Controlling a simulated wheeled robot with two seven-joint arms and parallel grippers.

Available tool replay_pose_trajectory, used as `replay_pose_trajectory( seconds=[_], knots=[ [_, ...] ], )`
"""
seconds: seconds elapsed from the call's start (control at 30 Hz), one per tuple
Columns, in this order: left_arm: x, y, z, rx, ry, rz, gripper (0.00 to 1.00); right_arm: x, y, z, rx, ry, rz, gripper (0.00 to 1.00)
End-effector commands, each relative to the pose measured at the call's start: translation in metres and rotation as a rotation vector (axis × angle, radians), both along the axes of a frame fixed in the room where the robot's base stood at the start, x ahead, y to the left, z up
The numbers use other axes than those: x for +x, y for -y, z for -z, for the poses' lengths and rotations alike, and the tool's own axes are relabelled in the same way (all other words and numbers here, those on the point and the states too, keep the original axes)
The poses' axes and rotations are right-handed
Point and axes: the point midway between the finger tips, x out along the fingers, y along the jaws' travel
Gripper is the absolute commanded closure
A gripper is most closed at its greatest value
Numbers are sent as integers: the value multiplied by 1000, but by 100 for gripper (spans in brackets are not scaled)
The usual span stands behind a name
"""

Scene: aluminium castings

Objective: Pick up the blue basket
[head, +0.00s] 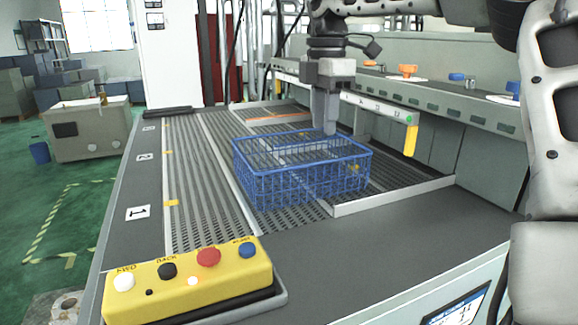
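The blue basket (300,185) is an open-topped wire mesh basket. It stands upright on the dark slatted surface (195,200) in the middle of the head view, and I see nothing large in it. My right gripper (327,130) points straight down at the basket's far rim, right of its middle. Its fingertips overlap the rim in the picture. I cannot tell whether they touch or grip it, as the fingers line up and show no clear gap. My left gripper is not in view.
A yellow button box (190,282) stands at the front left. A raised metal edge (392,196) runs right of the basket. A rail with a yellow end (410,140) and a grey ledge with coloured knobs (407,71) lie behind. The slats left of the basket are clear.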

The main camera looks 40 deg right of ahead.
Motion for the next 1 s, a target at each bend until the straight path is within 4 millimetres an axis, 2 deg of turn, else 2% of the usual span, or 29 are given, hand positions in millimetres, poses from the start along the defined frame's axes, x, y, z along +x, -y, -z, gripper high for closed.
replay_pose_trajectory(
  seconds=[0.1, 0.3, 0.57, 0.73, 0.87, 1.0],
  knots=[
    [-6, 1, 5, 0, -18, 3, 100, -1, 0, 29, 4, -4, -2, 69],
    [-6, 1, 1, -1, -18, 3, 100, 0, 0, 65, 3, -2, -1, 69],
    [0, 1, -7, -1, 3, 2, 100, 0, -1, 84, 3, -2, -1, 69],
    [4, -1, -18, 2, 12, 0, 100, 1, -4, 107, 5, -5, -2, 69],
    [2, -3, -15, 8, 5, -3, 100, 2, -4, 125, 4, -2, 0, 69],
    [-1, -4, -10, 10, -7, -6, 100, 2, -3, 131, 2, 2, -1, 69]
  ],
)
